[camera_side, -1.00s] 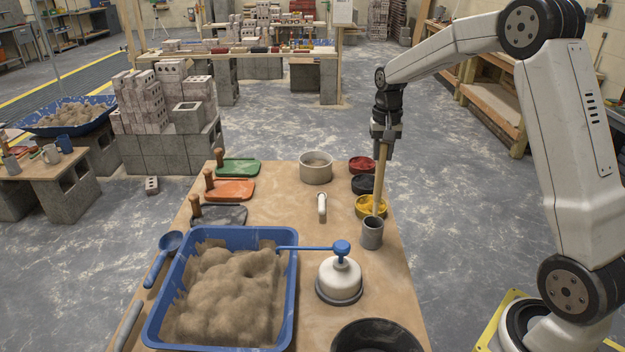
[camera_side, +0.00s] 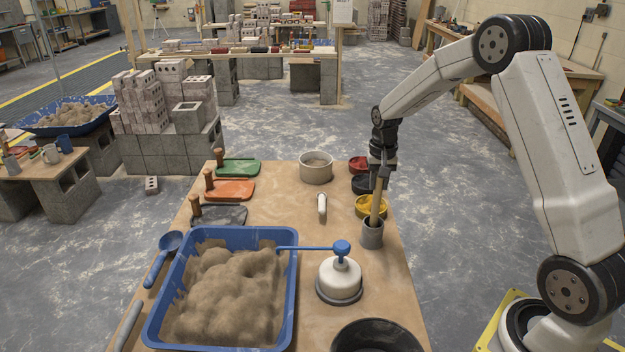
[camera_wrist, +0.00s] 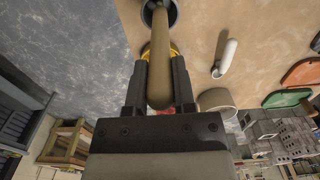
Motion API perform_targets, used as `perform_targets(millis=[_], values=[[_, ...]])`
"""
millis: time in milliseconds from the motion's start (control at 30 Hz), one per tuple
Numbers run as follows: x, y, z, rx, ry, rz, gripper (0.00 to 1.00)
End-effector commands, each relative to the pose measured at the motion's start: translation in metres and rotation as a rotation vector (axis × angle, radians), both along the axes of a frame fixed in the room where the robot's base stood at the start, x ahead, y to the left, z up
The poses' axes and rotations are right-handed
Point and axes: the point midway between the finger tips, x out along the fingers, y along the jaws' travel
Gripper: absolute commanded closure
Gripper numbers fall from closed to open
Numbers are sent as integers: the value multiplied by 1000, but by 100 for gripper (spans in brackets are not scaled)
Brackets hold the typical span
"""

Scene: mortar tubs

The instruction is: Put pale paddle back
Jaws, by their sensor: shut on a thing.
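The pale paddle (camera_side: 376,206) is a light wooden stick, standing nearly upright with a slight tilt. Its lower end is inside the grey cup (camera_side: 372,236) at the right edge of the table. My gripper (camera_side: 382,168) is shut on the upper part of the paddle, above the cup. In the wrist view the paddle (camera_wrist: 160,60) runs between the two dark fingers of my gripper (camera_wrist: 160,85) toward the cup (camera_wrist: 172,8). The paddle's lower tip is hidden inside the cup.
Yellow (camera_side: 371,205), black (camera_side: 364,184) and red (camera_side: 360,164) pigment bowls stand close behind the cup. A white-and-blue pump bottle (camera_side: 340,278) stands in front left, beside the blue sand tub (camera_side: 292,300).

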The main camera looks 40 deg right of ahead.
Motion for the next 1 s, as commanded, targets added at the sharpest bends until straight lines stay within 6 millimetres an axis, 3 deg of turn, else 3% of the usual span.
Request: perform_targets(millis=[500,533,633,1000], values=[[0,0,-9,0,0,0,100],[0,0,-9,0,0,0,62],[0,0,-9,0,0,0,33],[0,0,-7,0,0,0,33]])
